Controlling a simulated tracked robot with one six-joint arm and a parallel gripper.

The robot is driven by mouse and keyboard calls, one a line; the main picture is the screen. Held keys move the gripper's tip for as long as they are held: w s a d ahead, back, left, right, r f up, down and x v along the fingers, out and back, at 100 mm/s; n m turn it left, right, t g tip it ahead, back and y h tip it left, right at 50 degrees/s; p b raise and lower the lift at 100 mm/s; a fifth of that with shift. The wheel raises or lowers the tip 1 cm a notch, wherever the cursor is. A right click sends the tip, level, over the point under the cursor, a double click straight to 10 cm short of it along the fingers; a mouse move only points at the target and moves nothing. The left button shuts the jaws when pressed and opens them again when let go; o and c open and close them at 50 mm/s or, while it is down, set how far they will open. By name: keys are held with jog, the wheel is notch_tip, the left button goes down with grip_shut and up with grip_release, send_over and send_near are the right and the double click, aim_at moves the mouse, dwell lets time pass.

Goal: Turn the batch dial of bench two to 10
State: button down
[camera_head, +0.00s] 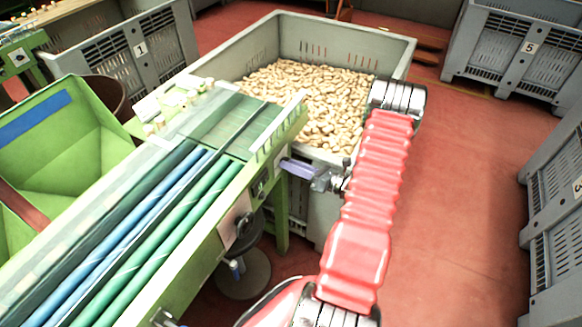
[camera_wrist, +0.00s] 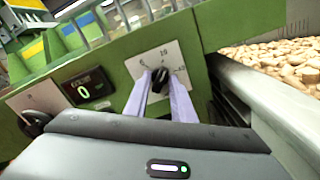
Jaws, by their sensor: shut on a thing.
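The batch dial (camera_wrist: 159,79) is a black knob on a white scale plate (camera_wrist: 168,58) on the green side of the bench, seen in the wrist view. The plate has small marks, one at the top looking like 10; where the knob points is hard to tell. My gripper (camera_wrist: 160,84) has its pale lavender fingers on either side of the knob and is shut on it. In the head view my gripper (camera_head: 286,165) reaches the right side of the green bench (camera_head: 205,240), and the knob is hidden there. No bench number is readable.
Farther left is another black knob (camera_wrist: 34,122) on a white plate. Red floor (camera_head: 465,190) is free at the right.

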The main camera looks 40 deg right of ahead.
jog(key=shift+a+f, duration=0.15)
jog(key=shift+f, duration=0.1)
jog(key=c, duration=1.8)
grip_release()
jog(key=shift+c, duration=0.2)
jog(key=shift+o, duration=0.2)
jog(key=shift+r, duration=0.1)
jog(key=v, duration=1.4)
jog(key=shift+w, duration=0.1)
